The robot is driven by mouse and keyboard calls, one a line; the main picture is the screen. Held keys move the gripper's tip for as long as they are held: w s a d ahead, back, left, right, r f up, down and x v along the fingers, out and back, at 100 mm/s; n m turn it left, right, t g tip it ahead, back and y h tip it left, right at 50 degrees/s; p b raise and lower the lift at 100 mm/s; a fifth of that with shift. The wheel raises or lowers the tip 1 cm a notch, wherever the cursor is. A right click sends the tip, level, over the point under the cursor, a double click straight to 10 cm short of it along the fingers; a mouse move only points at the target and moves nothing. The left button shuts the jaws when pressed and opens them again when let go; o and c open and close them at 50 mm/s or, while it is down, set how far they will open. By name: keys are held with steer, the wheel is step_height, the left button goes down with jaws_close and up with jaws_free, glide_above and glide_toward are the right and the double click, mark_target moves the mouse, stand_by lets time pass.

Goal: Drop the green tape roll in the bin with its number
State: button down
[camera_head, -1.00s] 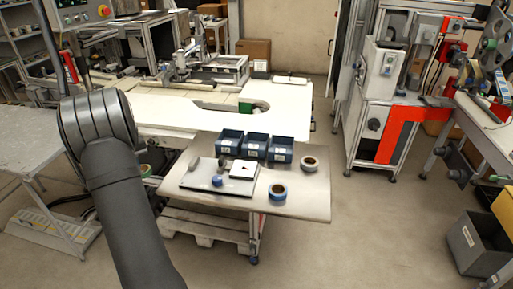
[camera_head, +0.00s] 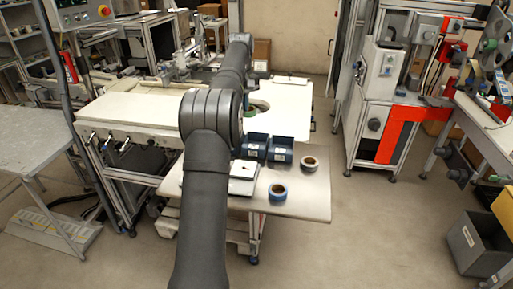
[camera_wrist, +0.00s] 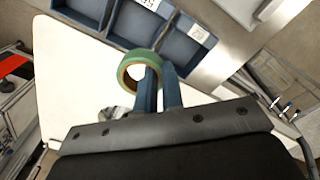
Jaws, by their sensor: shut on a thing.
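The green tape roll (camera_wrist: 128,61) shows in the wrist view, held at the tips of my gripper (camera_wrist: 161,78). Its ring wall is between the two blue fingers. The roll is beside and partly over the blue bins, which line the top of that view; their row includes a middle bin (camera_wrist: 134,26) and a right bin (camera_wrist: 181,48). Two bins carry white labels, but I cannot read the numbers surely. In the head view two bins (camera_head: 279,150) (camera_head: 254,147) show to the right of my arm.
A roll with a pale side (camera_head: 309,163) and a blue roll (camera_head: 278,192) stand on the right of the small table (camera_head: 312,200). A larger white worktable (camera_head: 290,105) stands behind the bins.

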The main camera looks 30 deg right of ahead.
steer(key=s+d+f, duration=0.2)
steer(key=d+f, duration=0.1)
steer(key=f, duration=0.1)
steer(key=shift+s+d+f, duration=0.2)
steer(key=shift+s, duration=0.1)
stand_by(0.4)
steer(key=c, duration=1.5)
jaws_free()
steer(key=shift+r, duration=0.15)
step_height(320, 180, up, 12)
steer(key=shift+f, duration=0.15)
